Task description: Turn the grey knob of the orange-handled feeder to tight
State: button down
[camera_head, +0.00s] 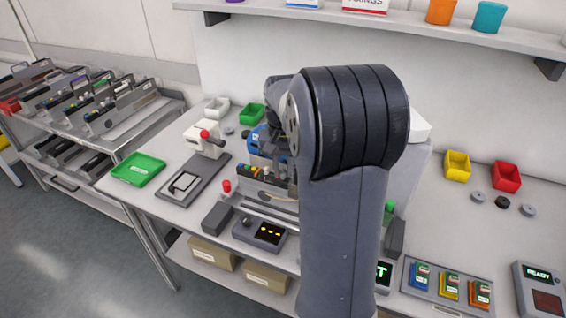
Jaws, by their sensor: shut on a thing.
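My gripper (272,148) is small and dark in the head view, partly hidden behind my own arm. It points down at the feeder (268,197) lying in a fixture on the bench. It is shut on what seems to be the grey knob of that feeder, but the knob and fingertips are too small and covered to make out. A row of small coloured parts shows along the feeder's back edge. The orange handle cannot be made out clearly, and the knob's setting cannot be read.
A red-topped white device (206,140) and a green tray (139,170) stand to the left. A display box (260,234) is in front. Other feeders (110,108) fill a trolley at the far left. Yellow (457,166) and red bins (507,177) stand right.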

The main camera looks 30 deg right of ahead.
jog(key=m+p, duration=0.2)
jog(key=m, duration=0.9)
jog(key=shift+p, duration=0.4)
jog(key=shift+m+p, duration=0.3)
jog(key=shift+m, duration=1.8)
jog(key=c, duration=1.3)
grip_release()
